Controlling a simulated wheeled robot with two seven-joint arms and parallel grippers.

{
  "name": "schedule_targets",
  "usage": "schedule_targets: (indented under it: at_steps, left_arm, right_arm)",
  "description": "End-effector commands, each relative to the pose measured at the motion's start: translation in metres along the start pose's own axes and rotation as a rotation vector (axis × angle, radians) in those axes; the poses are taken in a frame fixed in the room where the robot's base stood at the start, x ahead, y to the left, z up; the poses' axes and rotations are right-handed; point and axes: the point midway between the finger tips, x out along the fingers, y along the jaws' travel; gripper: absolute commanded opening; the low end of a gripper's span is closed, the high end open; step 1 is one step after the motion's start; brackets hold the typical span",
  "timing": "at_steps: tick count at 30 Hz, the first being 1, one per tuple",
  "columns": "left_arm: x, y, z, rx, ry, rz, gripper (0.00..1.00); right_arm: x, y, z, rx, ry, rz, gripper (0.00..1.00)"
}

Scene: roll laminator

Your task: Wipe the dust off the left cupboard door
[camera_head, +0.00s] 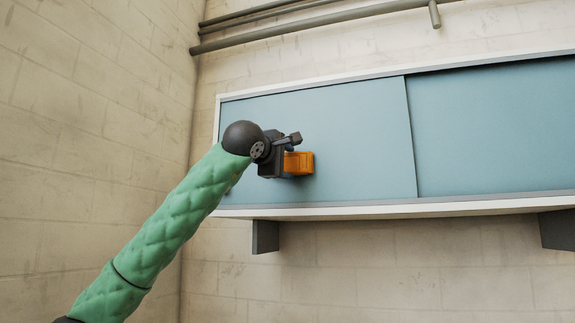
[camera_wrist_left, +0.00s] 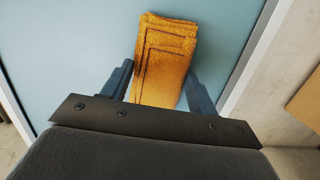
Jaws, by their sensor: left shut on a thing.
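The left cupboard door (camera_head: 350,135) is a flat pale blue panel on the wall-mounted cupboard. An orange folded cloth (camera_head: 300,163) is held against or just in front of the door, left of its middle. My left gripper (camera_head: 290,160) is shut on the cloth. In the left wrist view the cloth (camera_wrist_left: 165,60) sits between the two dark fingers (camera_wrist_left: 160,85), with the blue door (camera_wrist_left: 80,40) behind it. No dust can be made out on the door. Whether the cloth touches the door is hard to tell. My right gripper is not in view.
The right cupboard door (camera_head: 495,125) is a similar blue panel. The cupboard has a pale frame with a lower ledge (camera_head: 380,210) and dark brackets (camera_head: 265,237) under it. Pipes (camera_head: 320,27) run along the wall above. A block wall (camera_head: 90,100) stands close on the left.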

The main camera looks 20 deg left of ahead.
Motion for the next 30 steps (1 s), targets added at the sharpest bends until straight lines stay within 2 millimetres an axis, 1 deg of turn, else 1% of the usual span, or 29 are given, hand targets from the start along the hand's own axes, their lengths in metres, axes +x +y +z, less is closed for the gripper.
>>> schedule_targets:
  at_steps: [3, 18, 21, 30]
  left_arm:
    - [-0.010, -0.002, 0.002, 0.000, -0.001, 0.002, 0.41]
    - [-0.049, -0.002, 0.007, 0.000, 0.000, 0.000, 0.41]
    - [-0.052, -0.001, 0.008, 0.000, 0.000, 0.001, 0.41]
    - [-0.053, -0.001, 0.008, 0.000, 0.000, 0.000, 0.41]
  right_arm:
    - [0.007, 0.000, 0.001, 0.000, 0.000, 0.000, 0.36]
    - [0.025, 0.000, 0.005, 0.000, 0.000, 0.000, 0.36]
    - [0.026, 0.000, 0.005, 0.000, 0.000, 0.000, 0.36]
    - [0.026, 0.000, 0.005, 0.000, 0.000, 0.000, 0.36]
